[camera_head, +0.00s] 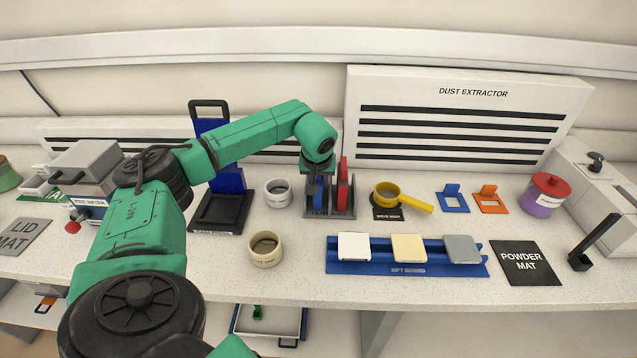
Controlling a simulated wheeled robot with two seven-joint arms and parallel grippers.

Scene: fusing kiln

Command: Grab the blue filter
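The blue filter (319,192) stands upright in a dark grey rack (344,213) near the middle of the bench. A red filter (343,182) stands beside it on the right in the same rack. My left arm reaches over from the lower left, and my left gripper (317,171) points down at the top of the blue filter. The fingers are small and dark there, so I cannot tell whether they are open or shut, or whether they touch the filter. The upper part of the blue filter is hidden by the gripper. My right gripper is not in view.
A pale cup (278,192) and a cream cup (265,249) stand left of the rack. A yellow sieve (387,192) is to its right. A blue sift board (408,269) with tiles lies in front. A dust extractor (470,118) stands behind.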

